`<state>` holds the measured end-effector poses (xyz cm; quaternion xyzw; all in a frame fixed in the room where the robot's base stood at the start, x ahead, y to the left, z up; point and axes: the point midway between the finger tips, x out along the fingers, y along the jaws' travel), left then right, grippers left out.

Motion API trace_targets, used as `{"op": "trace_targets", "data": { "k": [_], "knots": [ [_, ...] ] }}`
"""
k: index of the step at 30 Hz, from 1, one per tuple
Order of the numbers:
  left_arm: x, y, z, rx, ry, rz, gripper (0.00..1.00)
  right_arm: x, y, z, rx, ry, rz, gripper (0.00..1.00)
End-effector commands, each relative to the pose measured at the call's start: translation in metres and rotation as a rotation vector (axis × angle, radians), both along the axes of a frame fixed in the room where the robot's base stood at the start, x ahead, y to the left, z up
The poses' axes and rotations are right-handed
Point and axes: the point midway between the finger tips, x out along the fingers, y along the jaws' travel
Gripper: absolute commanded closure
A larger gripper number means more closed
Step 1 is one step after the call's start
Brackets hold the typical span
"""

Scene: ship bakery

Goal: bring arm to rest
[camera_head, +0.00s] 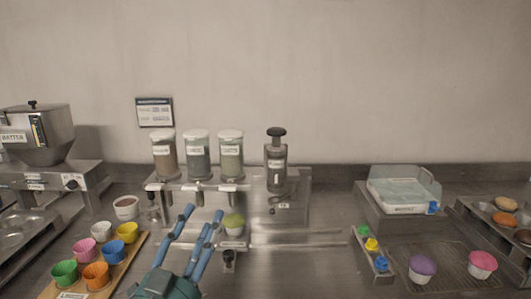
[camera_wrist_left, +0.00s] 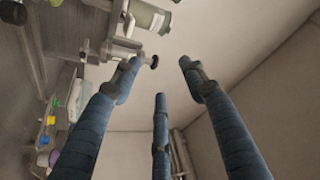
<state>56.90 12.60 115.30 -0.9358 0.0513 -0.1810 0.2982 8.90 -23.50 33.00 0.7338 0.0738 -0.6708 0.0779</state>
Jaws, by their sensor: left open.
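My left gripper (camera_head: 200,224) is at the bottom centre-left of the head view, its blue fingers spread and pointing up toward the dispensers. Nothing is between its fingers. In the left wrist view the gripper (camera_wrist_left: 158,82) shows three blue fingers apart, with wall and ceiling beyond them. My right gripper does not show in either view.
Three topping dispensers (camera_head: 197,157) and a plunger dispenser (camera_head: 276,168) stand behind the gripper. A wooden board (camera_head: 130,256) with colourful cups lies left. Frosted cupcakes (camera_head: 422,267) stand on a rack at right. The counter centre-right is clear.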

Motion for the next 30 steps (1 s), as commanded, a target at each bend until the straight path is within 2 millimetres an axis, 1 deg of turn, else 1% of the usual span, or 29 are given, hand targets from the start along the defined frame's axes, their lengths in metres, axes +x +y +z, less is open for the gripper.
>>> {"op": "trace_targets", "data": {
  "k": [1,2,3,5,6,8,9,11,12,14,15,17,18,20,21,26,27,30],
  "knots": [
    [0.0,0.016,-0.036,-0.047,0.12,0.044,0.57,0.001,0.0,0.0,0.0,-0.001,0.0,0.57],
    [0.0,0.025,-0.058,-0.071,0.189,0.071,0.57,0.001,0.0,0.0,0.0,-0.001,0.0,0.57],
    [-0.004,0.036,-0.086,-0.102,0.282,0.104,0.57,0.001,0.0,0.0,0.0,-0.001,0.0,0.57],
    [-0.013,0.05,-0.128,-0.14,0.417,0.151,0.57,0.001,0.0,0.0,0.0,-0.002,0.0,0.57],
    [-0.022,0.057,-0.155,-0.164,0.505,0.178,0.57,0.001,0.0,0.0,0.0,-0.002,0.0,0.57],
    [-0.039,0.067,-0.193,-0.194,0.631,0.215,0.57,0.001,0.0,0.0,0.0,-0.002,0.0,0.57],
    [-0.053,0.072,-0.218,-0.212,0.716,0.239,0.57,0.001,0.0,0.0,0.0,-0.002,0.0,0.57],
    [-0.077,0.078,-0.253,-0.235,0.842,0.27,0.57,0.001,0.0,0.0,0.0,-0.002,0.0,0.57],
    [-0.094,0.08,-0.274,-0.25,0.923,0.289,0.57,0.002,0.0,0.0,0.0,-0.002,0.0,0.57],
    [-0.12,0.083,-0.302,-0.267,1.034,0.312,0.57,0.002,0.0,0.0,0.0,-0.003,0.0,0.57],
    [-0.138,0.084,-0.318,-0.276,1.104,0.326,0.57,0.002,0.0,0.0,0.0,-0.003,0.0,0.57],
    [-0.163,0.085,-0.337,-0.287,1.197,0.343,0.57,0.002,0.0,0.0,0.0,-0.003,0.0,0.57],
    [-0.179,0.085,-0.348,-0.292,1.253,0.352,0.57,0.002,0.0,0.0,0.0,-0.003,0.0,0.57],
    [-0.202,0.084,-0.362,-0.3,1.334,0.364,0.57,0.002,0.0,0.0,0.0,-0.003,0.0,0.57],
    [-0.217,0.083,-0.37,-0.307,1.384,0.371,0.57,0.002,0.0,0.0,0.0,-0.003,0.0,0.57],
    [-0.276,0.079,-0.394,-0.319,1.568,0.39,0.57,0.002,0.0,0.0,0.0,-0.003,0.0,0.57],
    [-0.29,0.078,-0.399,-0.321,1.614,0.394,0.57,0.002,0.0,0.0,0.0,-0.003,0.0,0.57],
    [-0.28,0.077,-0.43,-0.315,1.62,0.396,0.57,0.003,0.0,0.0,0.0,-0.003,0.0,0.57]
  ]
}}
